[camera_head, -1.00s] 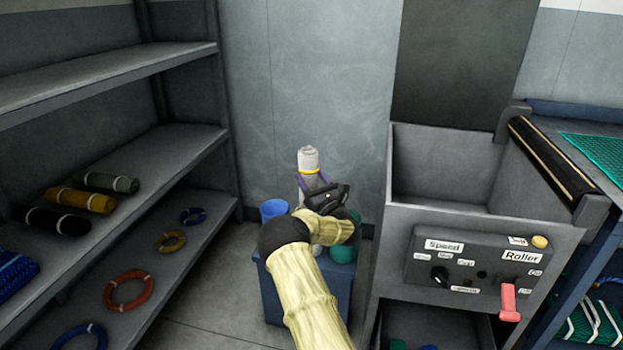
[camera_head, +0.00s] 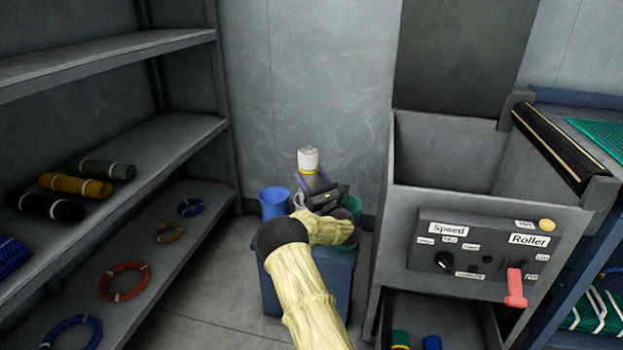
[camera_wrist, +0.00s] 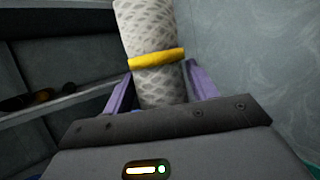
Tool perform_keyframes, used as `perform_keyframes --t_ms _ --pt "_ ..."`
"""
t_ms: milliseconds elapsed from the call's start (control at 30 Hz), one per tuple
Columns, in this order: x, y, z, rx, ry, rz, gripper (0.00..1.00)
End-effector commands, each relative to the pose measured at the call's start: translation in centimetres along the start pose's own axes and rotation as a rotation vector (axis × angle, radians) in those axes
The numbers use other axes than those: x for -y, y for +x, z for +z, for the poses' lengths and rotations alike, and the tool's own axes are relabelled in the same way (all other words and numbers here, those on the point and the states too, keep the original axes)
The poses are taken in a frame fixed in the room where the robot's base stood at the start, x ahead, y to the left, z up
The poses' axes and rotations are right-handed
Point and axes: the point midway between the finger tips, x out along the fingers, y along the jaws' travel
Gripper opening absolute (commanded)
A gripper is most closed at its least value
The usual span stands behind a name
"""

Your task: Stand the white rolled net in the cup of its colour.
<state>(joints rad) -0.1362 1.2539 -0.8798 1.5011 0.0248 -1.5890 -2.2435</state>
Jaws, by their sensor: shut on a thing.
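The white rolled net (camera_head: 308,160) stands nearly upright in my gripper (camera_head: 314,181), with a yellow band around it. In the wrist view the net (camera_wrist: 152,90) is between the two purple fingers of my gripper (camera_wrist: 160,88), which are shut on it. Below is a blue stand (camera_head: 270,285) with cups on it. A blue cup (camera_head: 273,203) is at its left. A whitish cup (camera_head: 299,201) shows in part just below the net, and a green cup (camera_head: 352,206) is partly hidden behind my arm. The net's lower end is hidden.
A grey shelf on the left (camera_head: 130,165) holds green, yellow and black rolled nets, with coloured rings lower down. A grey machine (camera_head: 480,235) with a control panel and red lever stands close on the right. A plain wall is behind the stand.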

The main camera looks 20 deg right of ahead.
Motion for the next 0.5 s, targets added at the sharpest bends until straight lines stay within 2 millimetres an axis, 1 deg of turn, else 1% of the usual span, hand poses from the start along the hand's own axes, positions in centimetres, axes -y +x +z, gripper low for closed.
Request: perform_keyframes --t_ms 233,267,300,367,400,500 --pt "0.00 0.08 0.19 0.004 -0.001 0.001 0.18" --pt "0.00 0.08 0.18 0.004 -0.001 0.001 0.62" --pt "0.00 0.07 0.18 0.004 -0.001 0.001 0.70" --pt "0.00 0.07 0.16 0.003 -0.001 0.001 0.81" --pt "0.00 0.06 0.14 0.003 -0.001 0.001 0.83" --pt "0.01 0.04 0.11 0.002 0.000 0.000 0.83"
